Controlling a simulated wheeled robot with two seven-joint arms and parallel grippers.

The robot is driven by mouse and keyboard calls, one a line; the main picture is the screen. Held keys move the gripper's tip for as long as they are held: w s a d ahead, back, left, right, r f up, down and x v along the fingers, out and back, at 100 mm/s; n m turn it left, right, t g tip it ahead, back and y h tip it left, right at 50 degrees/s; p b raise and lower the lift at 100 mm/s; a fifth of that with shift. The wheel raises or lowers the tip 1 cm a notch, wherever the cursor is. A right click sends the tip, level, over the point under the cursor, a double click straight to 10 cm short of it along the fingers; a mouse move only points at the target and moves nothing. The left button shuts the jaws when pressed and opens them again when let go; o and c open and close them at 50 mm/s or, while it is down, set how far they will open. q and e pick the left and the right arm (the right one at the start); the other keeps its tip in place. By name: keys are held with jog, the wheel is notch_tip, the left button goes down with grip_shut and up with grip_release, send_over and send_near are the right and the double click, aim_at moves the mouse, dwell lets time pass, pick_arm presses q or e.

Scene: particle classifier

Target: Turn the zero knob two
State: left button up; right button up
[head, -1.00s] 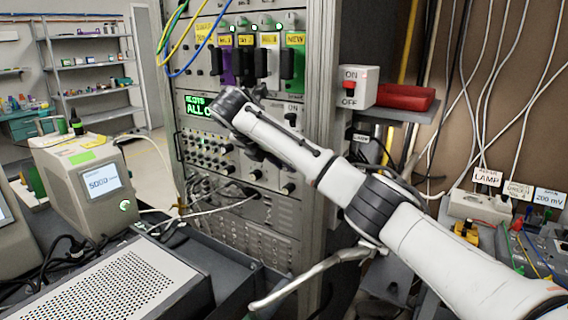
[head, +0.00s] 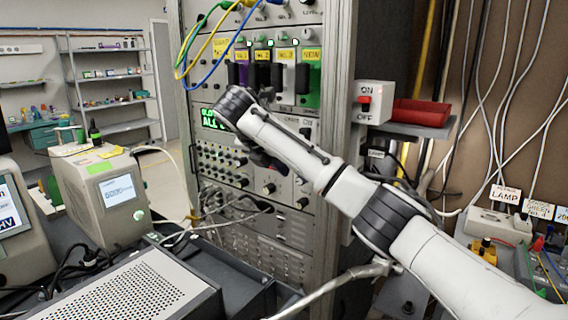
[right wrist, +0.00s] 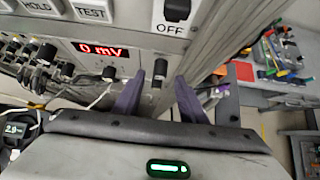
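The instrument rack (head: 345,70) stands in the middle of the head view, with several black knobs on its panels. My right gripper (right wrist: 159,92) shows two purple fingers in the right wrist view, spread apart. A black knob (right wrist: 159,71) appears between and just beyond the fingertips; I cannot tell whether they touch it. Another black knob (right wrist: 109,73) is to its left, near a red "0 mV" display (right wrist: 102,50). No label naming zero knob two is legible. In the head view my right arm hides part of the rack front. My left gripper is out of view.
An ON/OFF switch box (head: 373,101) and a red tray (head: 421,112) are right of the rack. A grey instrument with a screen (head: 100,190) stands left, and a perforated case (head: 135,292) lies in front. Cables (head: 212,38) hang across the upper rack.

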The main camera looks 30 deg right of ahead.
jog(key=v, duration=0.6)
jog(key=shift+a+r+p, duration=0.15)
jog(key=shift+r+p, duration=0.05)
jog(key=shift+p, duration=0.1)
jog(key=shift+s, duration=0.1)
